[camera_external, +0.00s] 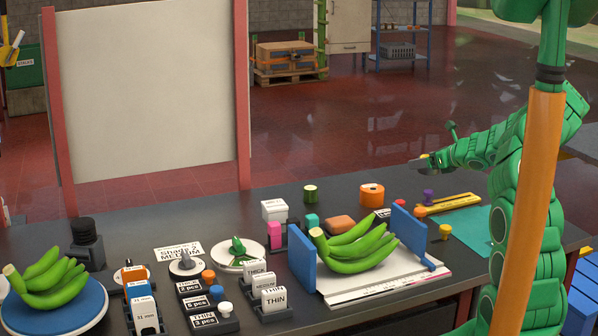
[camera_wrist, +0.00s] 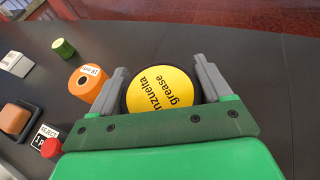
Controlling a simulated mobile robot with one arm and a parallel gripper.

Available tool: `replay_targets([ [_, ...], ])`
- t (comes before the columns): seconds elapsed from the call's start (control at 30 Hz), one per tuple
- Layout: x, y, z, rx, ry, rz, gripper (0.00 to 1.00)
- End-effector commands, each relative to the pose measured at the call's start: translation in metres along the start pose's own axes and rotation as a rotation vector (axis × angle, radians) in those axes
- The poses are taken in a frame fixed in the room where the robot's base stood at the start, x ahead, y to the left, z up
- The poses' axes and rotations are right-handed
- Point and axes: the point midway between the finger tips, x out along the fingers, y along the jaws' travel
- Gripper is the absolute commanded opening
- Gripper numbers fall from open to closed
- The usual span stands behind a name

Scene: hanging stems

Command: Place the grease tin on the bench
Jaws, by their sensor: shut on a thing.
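The grease tin (camera_wrist: 162,90) is round with a yellow lid, a dark rim and the printed word "grease". In the wrist view my gripper (camera_wrist: 161,66) is shut on it, with one grey finger on each side. In the external view my gripper (camera_external: 421,161) is at the bench's far edge, right of the middle, and the tin cannot be made out clearly there. The dark bench (camera_external: 225,210) lies below; its bare surface also fills the right of the wrist view (camera_wrist: 275,100). I cannot tell whether the tin touches the bench.
An orange roll (camera_external: 371,195) and a green roll (camera_external: 310,193) stand near the far edge. Green bananas (camera_external: 355,250) lie between blue plates (camera_external: 302,258). A yellow caliper-like tool (camera_external: 447,205) lies near a teal mat (camera_external: 470,230). The far-left stretch of bench is fairly clear.

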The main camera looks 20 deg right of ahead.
Motion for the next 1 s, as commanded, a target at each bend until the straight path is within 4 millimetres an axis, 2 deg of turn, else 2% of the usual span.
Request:
replay_targets([
  [0.4,0.036,-0.02,-0.025,0.0,0.0,-0.001,0.43],
  [0.77,0.046,-0.026,-0.032,-0.001,-0.001,-0.001,0.43],
  [1.0,0.056,-0.026,-0.056,-0.001,-0.002,0.0,0.43],
])
